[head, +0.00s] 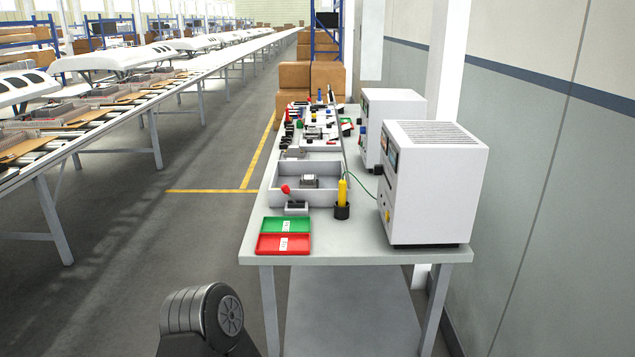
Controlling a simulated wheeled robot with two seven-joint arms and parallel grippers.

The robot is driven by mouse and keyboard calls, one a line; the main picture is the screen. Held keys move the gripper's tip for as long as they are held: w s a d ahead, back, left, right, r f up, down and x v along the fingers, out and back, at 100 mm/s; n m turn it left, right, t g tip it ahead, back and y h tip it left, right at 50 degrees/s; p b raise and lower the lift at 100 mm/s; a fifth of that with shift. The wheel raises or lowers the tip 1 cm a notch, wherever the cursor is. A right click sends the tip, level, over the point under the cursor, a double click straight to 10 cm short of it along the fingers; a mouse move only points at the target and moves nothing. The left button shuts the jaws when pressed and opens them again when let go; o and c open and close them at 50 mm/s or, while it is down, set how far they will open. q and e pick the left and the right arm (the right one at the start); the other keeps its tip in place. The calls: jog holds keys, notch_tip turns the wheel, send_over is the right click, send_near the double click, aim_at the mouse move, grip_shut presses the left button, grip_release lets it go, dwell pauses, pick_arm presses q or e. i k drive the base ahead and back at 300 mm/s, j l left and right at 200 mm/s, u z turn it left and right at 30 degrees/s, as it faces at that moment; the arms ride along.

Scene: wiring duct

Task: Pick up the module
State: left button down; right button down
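A small grey boxy part (309,181), which looks like the module, sits inside a grey open tray (330,199) on the workbench. Its finer details are too small to tell. Nothing is touching it from above. Neither of my grippers shows in the head view. Only a dark rounded joint of my own arm shows at the bottom, left of the bench's near end.
On the grey workbench (360,245) are a green tray (270,225), a red tray (270,243), a red-knobbed device (296,207) and a yellow tool in a black cup (342,211). White instruments (432,190) line the right. Several small parts lie farther back. A conveyor (120,110) runs left.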

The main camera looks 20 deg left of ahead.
aim_at(308, 180)
jog(key=i+j+z, duration=0.3)
jog(key=j, duration=0.55)
jog(key=j+z, duration=0.25)
jog(key=j, duration=0.6)
jog(key=j+z, duration=0.3)
jog(key=j, duration=0.6)
jog(key=i, duration=0.05)
